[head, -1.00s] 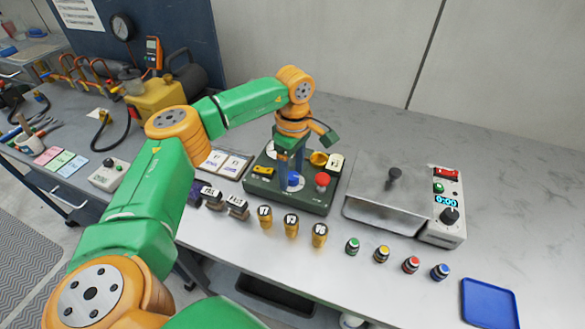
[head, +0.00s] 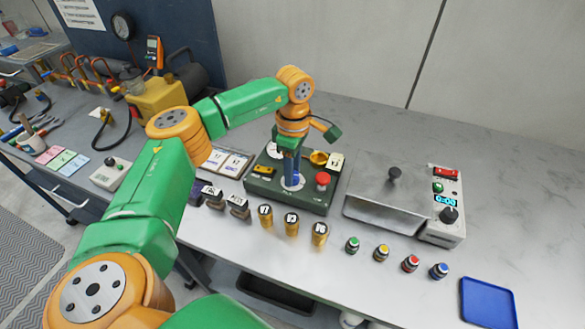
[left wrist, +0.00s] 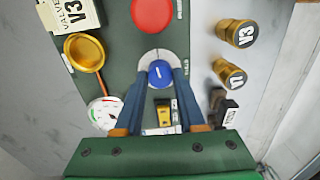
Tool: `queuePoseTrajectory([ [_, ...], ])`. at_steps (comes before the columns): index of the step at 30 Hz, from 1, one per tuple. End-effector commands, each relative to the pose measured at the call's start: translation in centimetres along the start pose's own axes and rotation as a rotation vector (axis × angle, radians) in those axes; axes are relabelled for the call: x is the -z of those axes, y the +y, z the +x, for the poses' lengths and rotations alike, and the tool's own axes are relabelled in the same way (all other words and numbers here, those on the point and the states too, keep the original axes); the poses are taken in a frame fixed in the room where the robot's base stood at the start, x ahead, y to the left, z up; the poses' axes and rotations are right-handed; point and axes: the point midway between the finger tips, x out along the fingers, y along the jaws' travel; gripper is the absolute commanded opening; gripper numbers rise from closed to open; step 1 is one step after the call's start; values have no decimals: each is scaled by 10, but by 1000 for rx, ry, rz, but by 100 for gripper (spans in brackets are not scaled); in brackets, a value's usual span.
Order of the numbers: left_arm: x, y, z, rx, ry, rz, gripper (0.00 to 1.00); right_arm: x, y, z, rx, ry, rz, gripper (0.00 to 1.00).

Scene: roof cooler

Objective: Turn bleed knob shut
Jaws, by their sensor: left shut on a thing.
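A round blue knob (left wrist: 160,73) with a short white mark sits on a pale dial plate on the dark green panel box (head: 262,190). In the left wrist view the two blue fingers of my left gripper (left wrist: 161,76) are on either side of the knob, shut on it. The mark runs roughly along the fingers. In the head view my left gripper (head: 291,178) points straight down at the box, and its fingers partly hide the knob. My right gripper is not in view.
On the panel, a red button (left wrist: 152,12), a gold cap (left wrist: 85,50), a gauge (left wrist: 105,112) and a yellow part (left wrist: 163,112) surround the knob. Several gold caps (head: 291,223) stand in front of the box. A metal lidded unit (head: 385,200) stands to the right.

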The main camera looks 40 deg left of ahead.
Motion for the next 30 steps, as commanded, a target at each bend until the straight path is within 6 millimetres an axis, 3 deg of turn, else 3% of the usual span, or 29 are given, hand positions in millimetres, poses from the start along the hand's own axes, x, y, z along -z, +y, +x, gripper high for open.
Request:
queuePoseTrajectory([
  [30, 0, -2, -2, -1, -40, -953, 0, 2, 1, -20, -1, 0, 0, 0],
])
